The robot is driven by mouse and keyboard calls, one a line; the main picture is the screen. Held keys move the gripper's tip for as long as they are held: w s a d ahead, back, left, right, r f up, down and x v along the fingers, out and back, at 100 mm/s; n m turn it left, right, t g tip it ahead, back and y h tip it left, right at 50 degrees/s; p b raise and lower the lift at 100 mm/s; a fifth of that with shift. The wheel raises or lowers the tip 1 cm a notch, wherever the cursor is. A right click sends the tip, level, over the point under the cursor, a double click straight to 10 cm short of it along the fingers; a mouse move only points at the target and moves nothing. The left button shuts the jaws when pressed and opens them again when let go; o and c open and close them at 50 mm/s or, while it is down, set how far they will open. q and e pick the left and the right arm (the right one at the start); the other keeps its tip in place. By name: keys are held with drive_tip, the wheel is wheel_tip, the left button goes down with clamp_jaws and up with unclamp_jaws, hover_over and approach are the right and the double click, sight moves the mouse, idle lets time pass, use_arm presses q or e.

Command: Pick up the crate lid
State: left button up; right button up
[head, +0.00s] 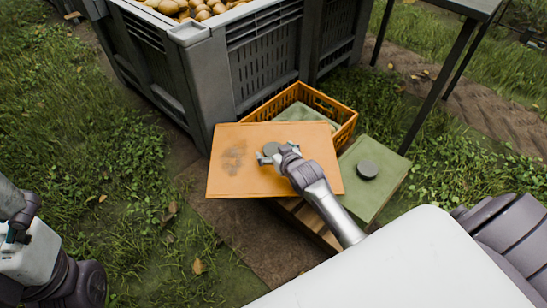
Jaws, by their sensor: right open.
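A flat orange crate lid (225,178) lies level in the middle of the head view, partly over an orange crate and a wooden slatted crate. It has a dark smudged mark on its left half. A round grey-green knob (271,148) shows near its middle. My right gripper (267,155) is over the lid at this knob, with its fingers open and close around or beside it; I cannot tell whether they touch it. A green lid (375,194) with a dark round knob (367,170) lies to the right. My left arm shows at the left edge, but its gripper cannot be made out.
A large grey bin (190,95) holding pears (200,10) stands just behind the lid. An orange slatted crate (345,112) with something green inside sits behind it. The wooden crate (310,220) is below. A dark table (450,5) stands at the upper right. Grass lies open at left.

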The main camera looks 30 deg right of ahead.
drive_tip(key=c, duration=1.5)
drive_tip(key=shift+r, duration=0.1)
